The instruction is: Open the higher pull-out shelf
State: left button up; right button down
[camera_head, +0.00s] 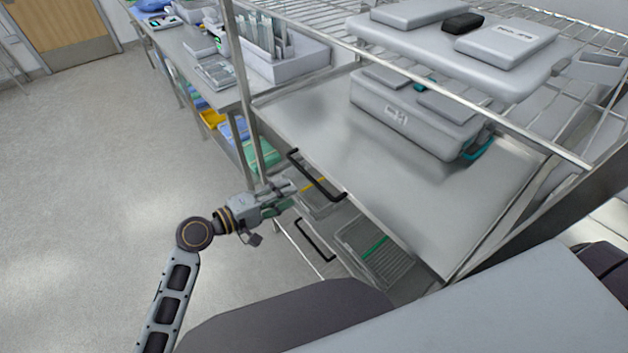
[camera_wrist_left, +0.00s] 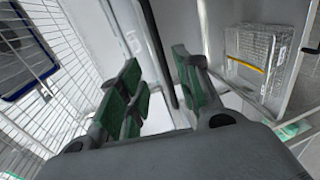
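The higher pull-out shelf (camera_head: 390,185) is a flat grey metal sheet in a steel rack, with a black bar handle (camera_head: 318,178) on its front edge. It looks pushed in. A second black handle (camera_head: 313,240) sits lower. My left gripper (camera_head: 290,192) is just in front of the higher handle, on its left side and slightly below it. In the left wrist view, the green-padded fingers (camera_wrist_left: 160,88) are apart, and a dark bar (camera_wrist_left: 158,45), seemingly the handle, runs between or just beyond them. Contact cannot be told. My right gripper is out of view.
A grey case (camera_head: 415,115) stands on the shelf, with a wire shelf (camera_head: 290,12) above it carrying more cases. Wire baskets (camera_head: 375,250) are below. A side bench (camera_head: 205,75) extends at the back left. The floor (camera_head: 90,190) on the left is clear.

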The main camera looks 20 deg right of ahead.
aim_at(314, 180)
pick_arm(q)
jog(key=shift+p+x, duration=0.65)
jog(key=shift+x, duration=4.6)
grip_shut()
